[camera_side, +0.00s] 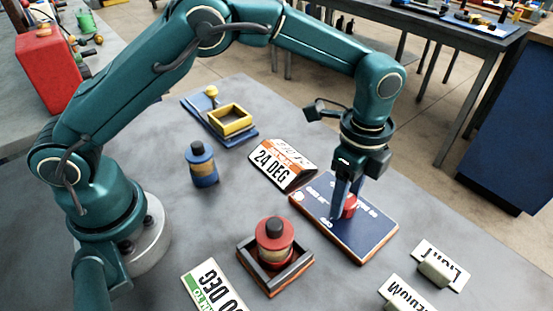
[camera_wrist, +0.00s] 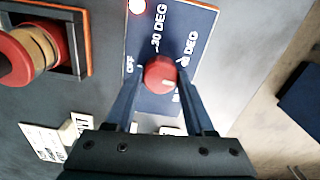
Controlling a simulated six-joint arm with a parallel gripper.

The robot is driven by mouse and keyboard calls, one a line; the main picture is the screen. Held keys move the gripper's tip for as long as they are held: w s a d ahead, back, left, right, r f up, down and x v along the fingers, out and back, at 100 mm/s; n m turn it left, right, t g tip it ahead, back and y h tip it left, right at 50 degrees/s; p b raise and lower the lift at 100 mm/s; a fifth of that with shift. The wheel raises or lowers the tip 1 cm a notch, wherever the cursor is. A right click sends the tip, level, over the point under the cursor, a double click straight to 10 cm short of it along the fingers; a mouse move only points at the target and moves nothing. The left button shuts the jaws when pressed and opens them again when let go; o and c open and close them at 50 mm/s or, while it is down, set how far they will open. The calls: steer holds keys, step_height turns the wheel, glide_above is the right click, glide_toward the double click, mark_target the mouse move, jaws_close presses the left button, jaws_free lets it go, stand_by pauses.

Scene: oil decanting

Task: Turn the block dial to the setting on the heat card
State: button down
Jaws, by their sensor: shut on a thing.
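The block dial is a red round knob (camera_side: 350,206) on a dark blue panel (camera_side: 365,238) at the right of the bench. My gripper (camera_side: 345,198) points down over the panel. Its fingers (camera_wrist: 160,74) are on both sides of the dial, shut on it. A card with a green edge (camera_side: 212,290) at the bottom reads "0 DEG", partly cut off. Another card (camera_side: 275,165) with an orange band reads "24 DEG".
A red-and-tan jar (camera_side: 275,240) stands in a square wooden holder near the panel. A blue-and-tan jar (camera_side: 201,164) stands farther left. A yellow-framed tray (camera_side: 231,119) is at the back. LIGHT (camera_side: 442,264) and MEDIUM (camera_side: 407,292) cards are at right.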

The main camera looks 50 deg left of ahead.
steer(key=m, duration=0.4)
steer(key=shift+m, duration=0.4)
stand_by(0.4)
steer(key=shift+c, duration=1.3)
jaws_free()
steer(key=shift+r, duration=0.1)
steer(key=shift+r, duration=2.5)
